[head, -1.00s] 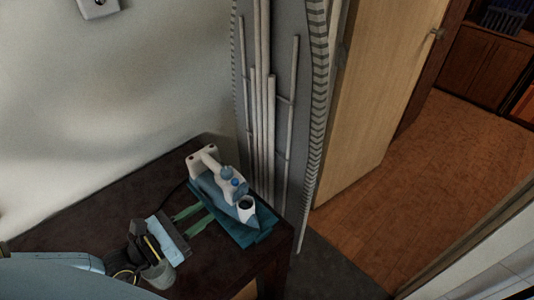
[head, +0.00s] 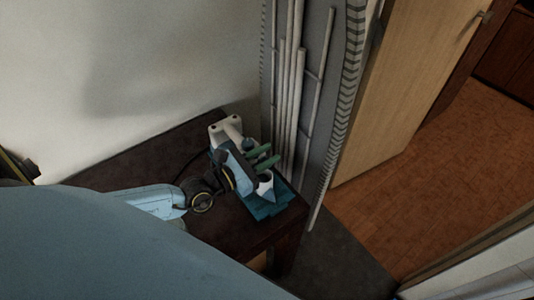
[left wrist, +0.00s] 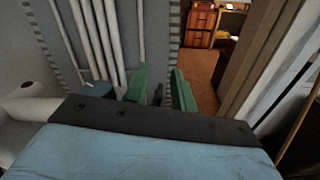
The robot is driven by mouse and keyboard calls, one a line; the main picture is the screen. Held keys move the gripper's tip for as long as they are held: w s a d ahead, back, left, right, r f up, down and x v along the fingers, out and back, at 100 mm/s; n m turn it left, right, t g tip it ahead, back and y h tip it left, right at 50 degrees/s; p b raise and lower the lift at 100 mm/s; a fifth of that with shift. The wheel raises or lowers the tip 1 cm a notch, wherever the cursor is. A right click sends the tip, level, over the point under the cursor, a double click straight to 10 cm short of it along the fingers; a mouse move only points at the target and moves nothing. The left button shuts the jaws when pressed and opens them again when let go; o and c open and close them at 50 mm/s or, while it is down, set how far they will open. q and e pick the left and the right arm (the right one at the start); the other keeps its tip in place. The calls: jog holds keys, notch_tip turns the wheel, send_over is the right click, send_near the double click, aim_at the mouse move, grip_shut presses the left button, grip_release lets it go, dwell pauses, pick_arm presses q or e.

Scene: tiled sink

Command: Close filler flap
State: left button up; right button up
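A white and blue-teal iron (head: 226,128) stands on a teal base (head: 270,208) near the right end of the dark table. A white round part with a dark opening (head: 265,179) shows at its front; I cannot make out clearly whether this is the filler flap. My left gripper (head: 264,157), with green fingers, is over the iron and hides its middle. In the left wrist view the fingers (left wrist: 160,88) are apart with no object held between them. White and teal parts of the iron (left wrist: 28,108) show at that view's left. My right gripper is not in view.
The dark table (head: 130,165) stands against a pale wall. An upright ironing board (head: 312,90) with white tubes stands just behind the iron. A wooden door (head: 390,90) and open floor (head: 440,170) lie to the right.

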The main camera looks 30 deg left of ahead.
pick_arm(q)
jog(key=shift+w+d, duration=0.15)
jog(key=shift+w, duration=0.05)
grip_shut()
